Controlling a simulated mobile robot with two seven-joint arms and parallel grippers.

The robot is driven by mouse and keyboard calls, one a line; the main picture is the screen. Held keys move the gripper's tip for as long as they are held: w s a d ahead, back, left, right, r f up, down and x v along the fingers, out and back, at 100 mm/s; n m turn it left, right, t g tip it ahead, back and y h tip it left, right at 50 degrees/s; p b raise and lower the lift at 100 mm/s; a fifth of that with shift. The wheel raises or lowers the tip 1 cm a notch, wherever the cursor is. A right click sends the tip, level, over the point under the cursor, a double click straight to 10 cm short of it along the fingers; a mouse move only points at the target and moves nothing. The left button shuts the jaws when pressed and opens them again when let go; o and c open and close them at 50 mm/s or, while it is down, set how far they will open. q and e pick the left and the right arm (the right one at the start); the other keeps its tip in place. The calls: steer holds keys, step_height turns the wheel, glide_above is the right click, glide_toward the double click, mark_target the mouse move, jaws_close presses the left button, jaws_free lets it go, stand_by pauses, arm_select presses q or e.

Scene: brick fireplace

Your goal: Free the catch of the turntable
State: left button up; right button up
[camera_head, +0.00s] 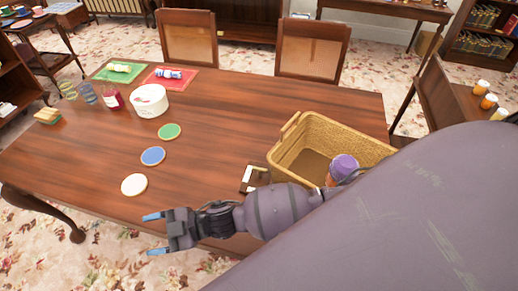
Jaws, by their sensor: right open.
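I cannot make out a turntable or its catch for certain. A small cream and dark object (255,179) lies on the wooden table (215,150), left of the basket and just behind my right forearm. It is too small to tell what it is, and my arm may hide part of it. My right gripper (155,234) is open and empty at the table's front edge, fingers pointing left, in front of the white coaster (134,184). My left gripper is not in view.
A wicker basket (290,137) and a purple-capped jar (344,166) are at the right. Blue (153,156) and green (169,131) coasters lie mid-table. A white round tub (149,101), a red jar (112,99) and mats stand farther back. Two chairs are behind.

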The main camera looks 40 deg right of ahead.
step_height(320, 180, down, 2)
steer(key=d+n+g, duration=0.1)
steer(key=n+g, duration=0.3)
steer(key=n+g+h+p, duration=0.2)
steer(key=n+g+h, duration=0.3)
steer(key=h, duration=0.7)
glide_toward(260, 168)
steer(key=shift+m+g, duration=0.5)
steer(key=x, duration=0.8)
steer(key=shift+w+a+f, duration=0.1)
steer(key=shift+w+f, duration=0.2)
steer(key=shift+f, duration=0.15)
steer(key=c, duration=0.6)
steer(key=shift+c, duration=0.2)
